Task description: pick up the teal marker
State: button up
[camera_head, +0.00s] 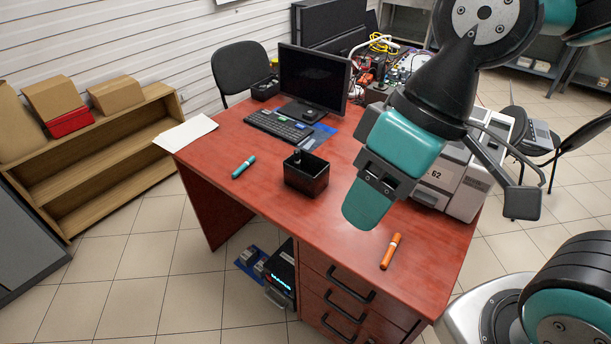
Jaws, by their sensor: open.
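The teal marker (244,167) lies flat on the left part of the red-brown desk (270,213), between the white paper and the black pen holder. It is fully in view. My gripper (368,205) hangs above the right part of the desk, well to the right of the teal marker and apart from it. It is open, with nothing seen between its fingers. An orange marker (390,251) lies on the desk near the front right, below my gripper in the picture.
A black pen holder (306,174) stands between the teal marker and my gripper. Behind are a keyboard (279,127) and a monitor (314,77). White paper (185,133) lies at the left edge. A grey-white machine (462,175) stands at the right. The desk around the teal marker is clear.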

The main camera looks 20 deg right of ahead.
aim_at(250, 160)
jog(key=u, duration=0.3)
jog(key=k, duration=0.35)
jog(key=u, duration=0.95)
jog(key=k, duration=1)
jog(key=u, duration=0.8)
jog(key=i, duration=1.6)
jog(key=z, duration=0.3)
jog(key=i, duration=1.9)
jog(key=z, duration=1.35)
jog(key=i, duration=1)
jog(key=z, duration=1.45)
jog(key=i, duration=0.45)
jog(key=z, duration=0.2)
